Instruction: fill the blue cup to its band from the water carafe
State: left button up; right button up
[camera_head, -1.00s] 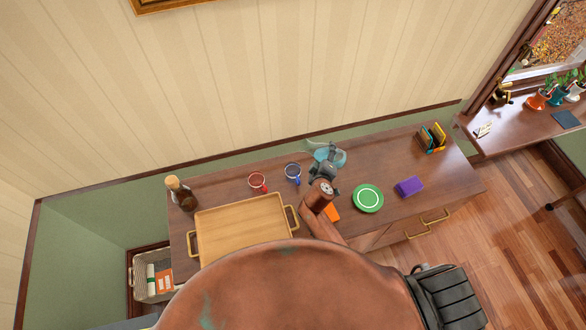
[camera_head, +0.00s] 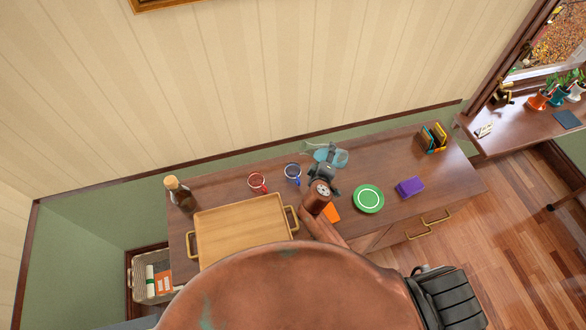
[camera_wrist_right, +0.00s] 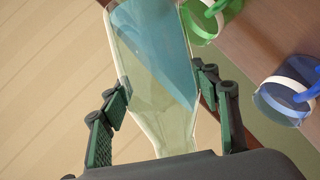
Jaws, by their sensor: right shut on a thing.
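The blue cup (camera_head: 293,173) stands near the back of the desk, just left of my right gripper (camera_head: 326,162). In the right wrist view the blue cup (camera_wrist_right: 276,103), with a pale band, is at the right edge, apart from the carafe. The clear water carafe (camera_wrist_right: 150,70) is between the fingers of my right gripper (camera_wrist_right: 165,105), which is shut on it. Blue water fills its upper right part, with a slanting surface, so it looks tilted. I see no stream of water. The water level in the cup cannot be told. My left gripper is not in view.
A red cup (camera_head: 257,182) stands left of the blue one. A green banded vessel (camera_wrist_right: 205,18) shows in the wrist view. A wooden tray (camera_head: 240,228), bottle (camera_head: 179,193), green plate (camera_head: 368,198), purple block (camera_head: 410,187) and orange item (camera_head: 331,212) are also on the desk.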

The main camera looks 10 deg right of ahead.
jog(key=shift+d+f+n+h+b, duration=0.15)
jog(key=shift+f+n+h+b, duration=0.55)
jog(key=shift+b, duration=0.4)
dwell(0.6)
jog(key=shift+w+a+n+h, duration=0.15)
jog(key=shift+a+n+h, duration=0.15)
jog(key=shift+a+n, duration=0.25)
dwell(1.4)
jog(key=shift+r+n+b, duration=0.1)
jog(key=shift+n+b, duration=0.15)
jog(key=shift+b, duration=0.05)
dwell(2.2)
